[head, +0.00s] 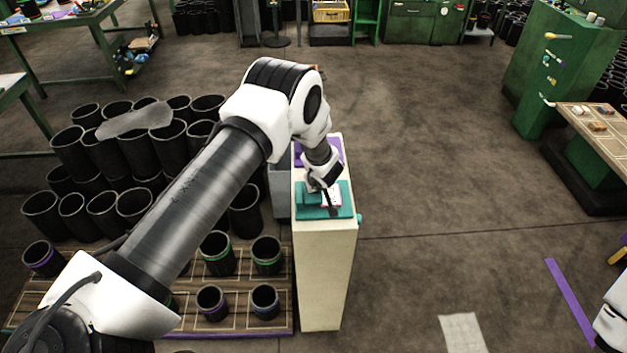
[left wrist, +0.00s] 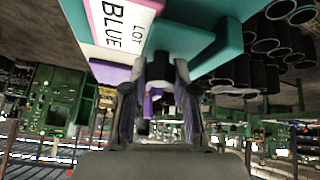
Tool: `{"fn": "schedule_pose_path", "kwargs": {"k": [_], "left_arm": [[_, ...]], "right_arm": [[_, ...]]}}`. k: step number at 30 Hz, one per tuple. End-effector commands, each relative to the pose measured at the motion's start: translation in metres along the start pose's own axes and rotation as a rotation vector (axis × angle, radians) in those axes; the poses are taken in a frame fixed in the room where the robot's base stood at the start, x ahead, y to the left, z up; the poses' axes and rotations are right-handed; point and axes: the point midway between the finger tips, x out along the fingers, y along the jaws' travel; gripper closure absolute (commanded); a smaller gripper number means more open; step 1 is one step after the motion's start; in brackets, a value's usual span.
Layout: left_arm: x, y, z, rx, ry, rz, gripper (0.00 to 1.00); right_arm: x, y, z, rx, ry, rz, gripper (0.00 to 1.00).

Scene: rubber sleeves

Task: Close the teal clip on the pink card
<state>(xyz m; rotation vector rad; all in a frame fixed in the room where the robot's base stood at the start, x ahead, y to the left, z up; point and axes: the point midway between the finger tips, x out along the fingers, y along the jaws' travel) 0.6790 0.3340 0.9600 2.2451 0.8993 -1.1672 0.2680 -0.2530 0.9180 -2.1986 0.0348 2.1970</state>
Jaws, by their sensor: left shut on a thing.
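The teal clip (head: 343,212) sits on top of a narrow cream stand. In the left wrist view the teal clip (left wrist: 215,45) shows as a plate with a block beside the card. In the left wrist view the left gripper (left wrist: 158,85) is shut on part of the clip; the exact contact is hard to see. My right gripper is out of view.
The cream stand (head: 325,265) has a purple piece (head: 332,150) at its far end. Several black sleeves (head: 100,150) are stacked at left, and more stand on a wooden pallet (head: 240,318). The floor right of the stand is open, with a purple strip (head: 570,302).

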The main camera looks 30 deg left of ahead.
Motion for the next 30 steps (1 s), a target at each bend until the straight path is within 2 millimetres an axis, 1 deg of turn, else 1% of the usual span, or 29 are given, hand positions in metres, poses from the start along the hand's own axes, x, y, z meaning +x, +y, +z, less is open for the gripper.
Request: {"fn": "schedule_pose_path", "kwargs": {"k": [9, 23, 24, 26, 27, 30], "left_arm": [[0.0029, 0.0028, 0.0012, 0.051, 0.028, -0.075, 1.0], [0.0033, 0.0027, 0.0015, 0.059, 0.032, -0.087, 1.0], [0.0032, 0.0027, 0.0015, 0.059, 0.032, -0.087, 0.69], [0.0032, 0.0026, 0.0015, 0.059, 0.031, -0.087, 0.48], [0.0032, 0.0026, 0.0015, 0.059, 0.031, -0.087, 0.47], [0.0032, 0.0025, 0.0016, 0.059, 0.031, -0.087, 0.47]], "right_arm": [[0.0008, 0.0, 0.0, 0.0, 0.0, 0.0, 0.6], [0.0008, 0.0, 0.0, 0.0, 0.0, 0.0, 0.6], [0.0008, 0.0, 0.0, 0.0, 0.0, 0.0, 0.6], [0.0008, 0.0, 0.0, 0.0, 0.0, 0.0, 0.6], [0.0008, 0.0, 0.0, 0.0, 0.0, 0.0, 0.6], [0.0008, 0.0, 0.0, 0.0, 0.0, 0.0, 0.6]]}}
